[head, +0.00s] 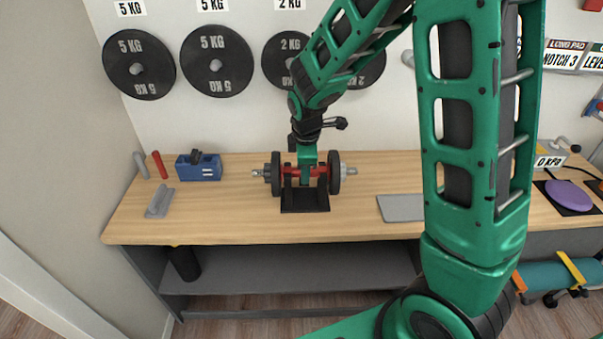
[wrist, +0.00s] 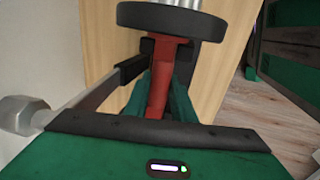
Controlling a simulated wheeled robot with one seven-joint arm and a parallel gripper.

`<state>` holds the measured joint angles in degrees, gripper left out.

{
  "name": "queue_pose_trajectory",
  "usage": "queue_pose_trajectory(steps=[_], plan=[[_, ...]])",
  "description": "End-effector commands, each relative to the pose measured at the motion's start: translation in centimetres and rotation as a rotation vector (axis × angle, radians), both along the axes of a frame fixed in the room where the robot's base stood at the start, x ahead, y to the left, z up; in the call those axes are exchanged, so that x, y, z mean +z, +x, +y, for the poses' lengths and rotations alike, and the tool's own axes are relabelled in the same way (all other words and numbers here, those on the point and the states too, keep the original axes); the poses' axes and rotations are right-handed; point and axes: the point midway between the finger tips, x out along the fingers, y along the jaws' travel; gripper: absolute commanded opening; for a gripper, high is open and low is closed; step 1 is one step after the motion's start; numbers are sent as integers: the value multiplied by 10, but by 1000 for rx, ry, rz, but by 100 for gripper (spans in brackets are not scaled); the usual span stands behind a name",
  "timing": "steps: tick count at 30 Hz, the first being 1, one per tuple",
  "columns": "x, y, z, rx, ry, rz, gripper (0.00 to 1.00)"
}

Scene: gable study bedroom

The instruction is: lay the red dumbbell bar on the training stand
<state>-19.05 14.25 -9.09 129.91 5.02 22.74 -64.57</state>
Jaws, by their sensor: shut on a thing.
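The red dumbbell bar (head: 318,170) lies level across the picture in the head view, with a black plate (head: 335,172) near each end and grey metal ends outside them. The black training stand (head: 305,203) is on the bench directly under it. The bar is at the tops of the stand's two uprights; I cannot tell whether it rests in them. My gripper (head: 307,168) comes from above and is shut on the bar's middle, between the plates. The wrist view shows the red bar (wrist: 158,92) between my green fingers, with one black plate (wrist: 172,20) beyond.
A blue box (head: 198,168), a red handle (head: 160,165) and a grey block (head: 160,202) are at the bench's left. A grey plate (head: 400,208) lies right of the stand. Black weight plates (head: 217,62) hang on the wall behind. Bare bench (head: 240,220) surrounds the stand.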

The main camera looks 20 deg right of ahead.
Motion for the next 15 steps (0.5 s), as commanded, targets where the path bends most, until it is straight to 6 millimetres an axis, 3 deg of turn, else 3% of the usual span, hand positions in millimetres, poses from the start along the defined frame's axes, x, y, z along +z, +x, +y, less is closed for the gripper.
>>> queue_pose_trajectory(steps=[7,15], plan=[[5,3,-1,-1,-1,-10,0],[32,4,-1,-1,-1,-13,0]])
